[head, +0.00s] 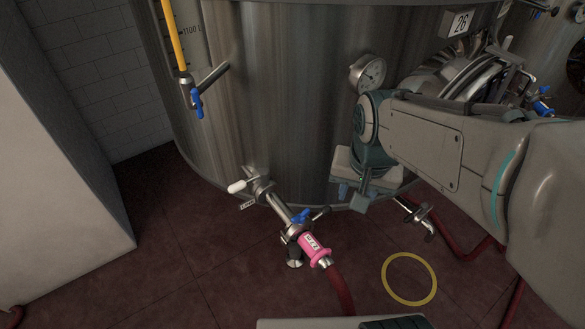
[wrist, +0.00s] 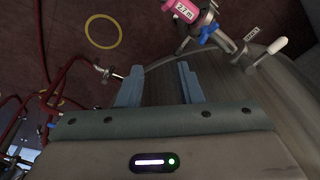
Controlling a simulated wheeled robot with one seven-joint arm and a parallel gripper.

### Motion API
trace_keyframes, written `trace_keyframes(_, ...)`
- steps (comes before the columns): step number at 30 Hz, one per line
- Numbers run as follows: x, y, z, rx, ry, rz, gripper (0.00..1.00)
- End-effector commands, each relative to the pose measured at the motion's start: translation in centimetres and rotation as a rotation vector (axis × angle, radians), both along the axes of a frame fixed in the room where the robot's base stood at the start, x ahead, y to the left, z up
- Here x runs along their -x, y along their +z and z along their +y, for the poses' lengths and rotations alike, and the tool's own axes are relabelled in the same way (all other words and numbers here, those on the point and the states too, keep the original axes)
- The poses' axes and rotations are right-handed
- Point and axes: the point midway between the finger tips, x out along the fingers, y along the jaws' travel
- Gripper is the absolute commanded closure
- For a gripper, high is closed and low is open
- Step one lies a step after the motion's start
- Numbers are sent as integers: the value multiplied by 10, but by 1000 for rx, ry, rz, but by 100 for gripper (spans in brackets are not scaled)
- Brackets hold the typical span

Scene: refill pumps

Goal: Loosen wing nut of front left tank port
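The tank port (head: 275,203) at the lower left of the steel tank has a white-handled valve and a short pipe slanting down to a clamp. The clamp's blue wing nut (head: 299,215) sits on top of the joint with a pink hose coupling (head: 314,248). In the wrist view the blue wing nut (wrist: 208,31) is at the top right, beside the pink coupling (wrist: 185,10). My gripper (head: 352,198) is right of and apart from the wing nut, close to the tank wall. In the wrist view its two blue-grey fingers (wrist: 158,68) are spread with nothing between them.
The tank (head: 260,100) fills the back, with a gauge (head: 368,73) and a level-tube valve (head: 196,102). Another outlet (head: 416,217) is right of my gripper. A red hose (head: 341,290) and a yellow ring (head: 409,298) lie on the floor. A pale wall (head: 60,170) stands left.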

Motion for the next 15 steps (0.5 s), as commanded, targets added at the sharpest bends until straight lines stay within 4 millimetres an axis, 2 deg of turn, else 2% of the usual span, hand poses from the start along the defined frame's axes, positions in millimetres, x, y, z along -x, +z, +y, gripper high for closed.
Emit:
trace_keyframes(1,-13,-2,12,-12,-62,30,67)
trace_keyframes(6,-48,-13,52,-43,-316,106,67)
trace_keyframes(10,-66,-25,77,-49,-476,147,67)
trace_keyframes(15,-78,-35,95,-50,-601,173,67)
